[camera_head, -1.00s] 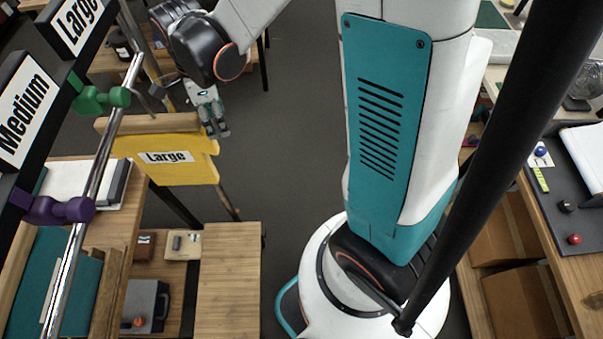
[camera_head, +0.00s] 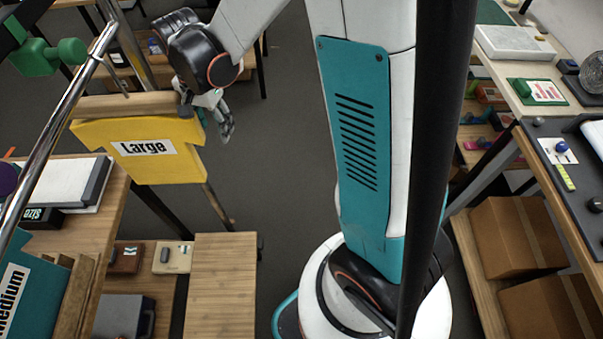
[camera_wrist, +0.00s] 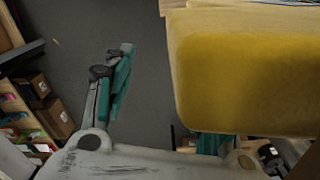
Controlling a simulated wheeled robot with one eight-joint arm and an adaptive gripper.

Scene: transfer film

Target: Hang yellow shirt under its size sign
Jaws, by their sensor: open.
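The yellow shirt (camera_head: 165,165) with a "Large" label hangs in the head view's left from a wooden hanger (camera_head: 135,103), beside the metal rail (camera_head: 60,100). A thin hook rises from the hanger; whether it rests on the rail is unclear. My gripper (camera_head: 223,118) is just right of the shirt's right shoulder, open and apparently empty. In the wrist view the shirt (camera_wrist: 245,85) fills the upper right. One finger stands clear on the left, and the other is partly hidden at the shirt's lower edge. No hanging size sign is readable now.
A green divider (camera_head: 50,55) sits on the rail. A teal piece labelled "Medium" (camera_head: 12,290) is at lower left. A wooden table (camera_head: 225,285) stands below. Cardboard boxes (camera_head: 515,235) fill a right-hand shelf. Open grey floor lies behind my gripper.

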